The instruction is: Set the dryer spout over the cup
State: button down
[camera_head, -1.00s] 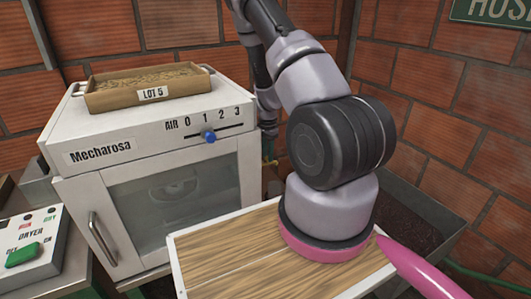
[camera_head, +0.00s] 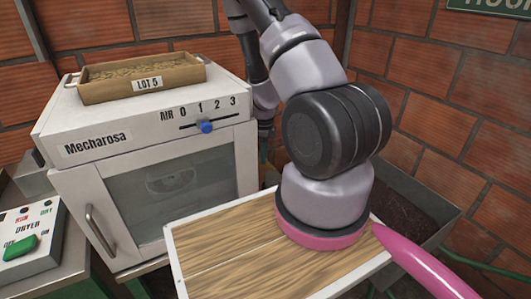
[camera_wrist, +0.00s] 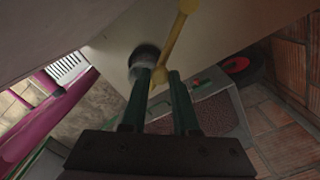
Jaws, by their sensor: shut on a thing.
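In the wrist view a yellow spout (camera_wrist: 176,38) runs from the top edge down beside a dark round socket in a pale panel. My gripper (camera_wrist: 160,76) has its two dark green fingers closed around the lower part of the spout. The white dryer (camera_head: 92,149), marked Mecharosa, stands left of my arm in the head view. Its glass door is closed, and a blue slider knob (camera_head: 206,127) sits near the 1 mark. In the head view my forearm passes by the dryer's right side and hides most of that side. I cannot make out a cup.
A tray labelled LOT 5 (camera_head: 146,83) lies on the dryer. A switch box with a green rocker (camera_head: 20,247) is at lower left. A wooden-topped surface (camera_head: 230,262) and a pink curved pipe (camera_head: 425,262) are in front. A dark-filled trough (camera_head: 405,205) stands behind.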

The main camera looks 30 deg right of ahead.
jog(key=shift+s+a+m, duration=0.25)
jog(key=shift+a+m, duration=0.2)
jog(key=shift+m, duration=0.35)
jog(key=c, duration=0.7)
grip_release()
jog(key=shift+a, duration=0.1)
jog(key=shift+o, duration=0.2)
notch_tip(320, 180, up, 11)
jog(key=shift+f, duration=0.1)
